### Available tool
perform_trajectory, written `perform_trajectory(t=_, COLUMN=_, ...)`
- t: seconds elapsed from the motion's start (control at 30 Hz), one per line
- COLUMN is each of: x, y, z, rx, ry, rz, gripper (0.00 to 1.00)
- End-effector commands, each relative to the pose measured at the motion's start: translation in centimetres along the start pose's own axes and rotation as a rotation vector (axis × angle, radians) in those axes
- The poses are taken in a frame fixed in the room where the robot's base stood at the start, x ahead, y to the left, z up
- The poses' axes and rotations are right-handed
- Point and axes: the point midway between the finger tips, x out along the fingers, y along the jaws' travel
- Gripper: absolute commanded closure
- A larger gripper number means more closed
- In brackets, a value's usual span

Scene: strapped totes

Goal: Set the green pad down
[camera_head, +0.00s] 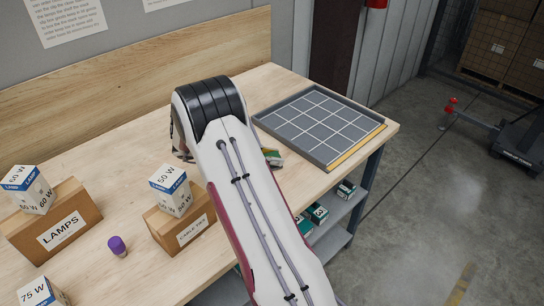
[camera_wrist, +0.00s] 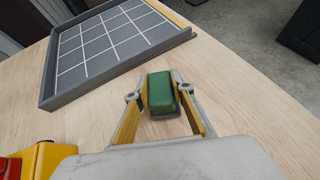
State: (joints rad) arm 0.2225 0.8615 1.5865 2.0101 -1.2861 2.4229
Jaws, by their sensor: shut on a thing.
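The green pad (camera_wrist: 162,92), a small block with a dark grey underside, is between the fingers in the wrist view. My gripper (camera_wrist: 160,80) is shut on it, with a yellow-lined finger at each side. The pad is close over the bare wooden bench top (camera_wrist: 95,117); I cannot tell whether it touches the wood.
A grey tray with a white grid (camera_head: 318,122) lies empty at the bench's right end; it also shows in the wrist view (camera_wrist: 118,75). Lamp boxes (camera_head: 60,228), a smaller carton (camera_head: 182,222) and a purple-capped item (camera_head: 117,246) stand left of my arm. A yellow-and-red object (camera_wrist: 40,160) is at lower left.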

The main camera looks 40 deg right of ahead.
Motion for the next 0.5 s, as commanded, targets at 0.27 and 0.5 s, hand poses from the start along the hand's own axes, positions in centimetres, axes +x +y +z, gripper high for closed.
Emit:
perform_trajectory(t=0.27, x=0.13, y=0.01, z=-0.25, rx=0.0, ry=0.0, rz=0.0, gripper=0.6)
perform_trajectory(t=0.5, x=0.13, y=0.0, z=-0.24, rx=0.0, ry=0.0, rz=0.0, gripper=0.6)
